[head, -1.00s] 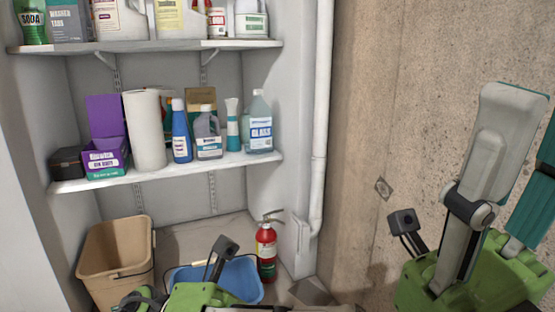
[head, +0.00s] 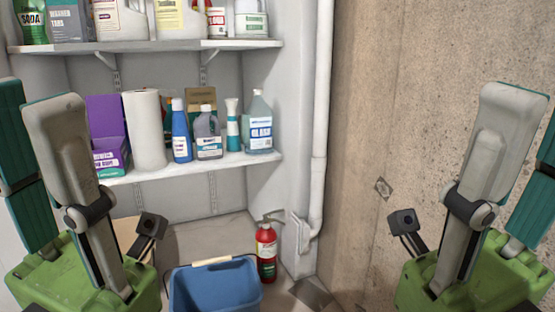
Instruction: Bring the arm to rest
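My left arm (head: 75,160) stands folded at the left side of the head view, with its green part (head: 85,275) at the lower left. My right arm (head: 490,150) stands folded at the right side, its green part (head: 465,280) at the lower right, close to a mirror of the left. A small black camera shows beside each green part. The fingers of both grippers lie outside the picture, so I cannot see whether they hold anything.
A shelf (head: 215,165) with bottles, a paper towel roll (head: 146,130) and boxes is ahead, with another shelf (head: 150,46) above. A blue bucket (head: 215,290) and a red fire extinguisher (head: 266,250) stand below. A tan bin is mostly hidden behind my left arm. A concrete wall (head: 430,60) is at right.

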